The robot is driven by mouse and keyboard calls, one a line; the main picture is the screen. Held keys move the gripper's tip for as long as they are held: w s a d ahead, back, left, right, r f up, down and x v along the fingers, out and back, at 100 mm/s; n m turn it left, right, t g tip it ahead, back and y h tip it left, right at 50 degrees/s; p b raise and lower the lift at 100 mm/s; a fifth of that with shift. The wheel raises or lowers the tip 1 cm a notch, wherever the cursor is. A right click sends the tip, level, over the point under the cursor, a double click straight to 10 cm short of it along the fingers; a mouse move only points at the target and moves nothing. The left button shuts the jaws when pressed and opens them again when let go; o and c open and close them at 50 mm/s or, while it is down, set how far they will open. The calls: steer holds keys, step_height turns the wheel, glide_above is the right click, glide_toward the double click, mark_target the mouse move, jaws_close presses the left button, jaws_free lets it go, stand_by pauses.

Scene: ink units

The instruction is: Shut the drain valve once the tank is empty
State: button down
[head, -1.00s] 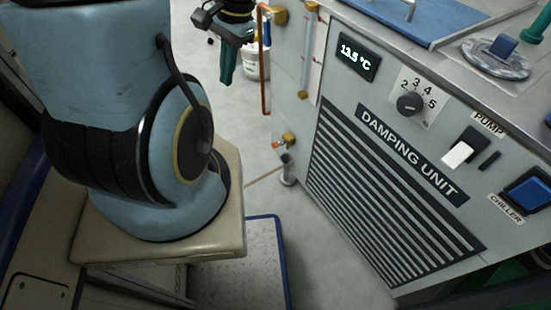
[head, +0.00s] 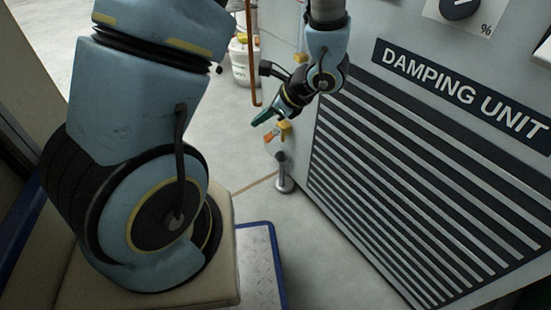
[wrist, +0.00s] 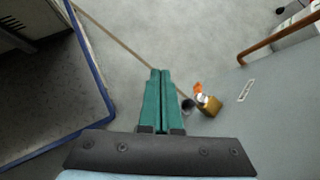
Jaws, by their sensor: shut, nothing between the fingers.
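The drain valve is a small brass body (head: 285,131) low on the left end of the damping unit, with an orange handle (head: 270,137). In the wrist view the brass body (wrist: 212,105) and orange handle (wrist: 198,88) lie just right of my fingers. My gripper (head: 256,121) has teal fingers, shut and empty, close above and left of the valve in the head view. They also show pressed together in the wrist view (wrist: 160,71). I see no contact with the handle. The tank's inside and its level are not visible.
The damping unit's slatted grille (head: 400,190) fills the right side. A metal foot (head: 284,175) stands below the valve. A copper-coloured pipe (head: 254,60) hangs near my wrist, with a white bucket (head: 240,62) behind. A blue-edged platform (head: 258,265) lies in front. Grey floor is open left of the valve.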

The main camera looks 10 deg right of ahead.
mark_target(270, 136)
steer(key=d+f+m+t+h+b, duration=0.1)
steer(key=d+f+m+t+b, duration=0.1)
steer(key=f, duration=0.5)
steer(key=d+f+m+t+h+b, duration=0.1)
steer(key=d+f+m+b, duration=0.4)
steer(key=d+f+b, duration=0.2)
steer(key=shift+d+f+t+b, duration=0.3)
steer(key=shift+d+f+t, duration=0.1)
steer(key=shift+d+f, duration=0.15)
steer(key=shift+w, duration=0.1)
steer(key=w+a+f+b, duration=0.2)
steer(key=w+b, duration=0.1)
steer(key=w, duration=0.2)
steer(key=w+a+f+b, duration=0.1)
steer(key=w+a+b, duration=0.1)
steer(key=w, duration=0.3)
steer(key=shift+a+f+b, duration=0.3)
steer(key=shift+f+b, duration=0.1)
steer(key=shift+b, duration=0.3)
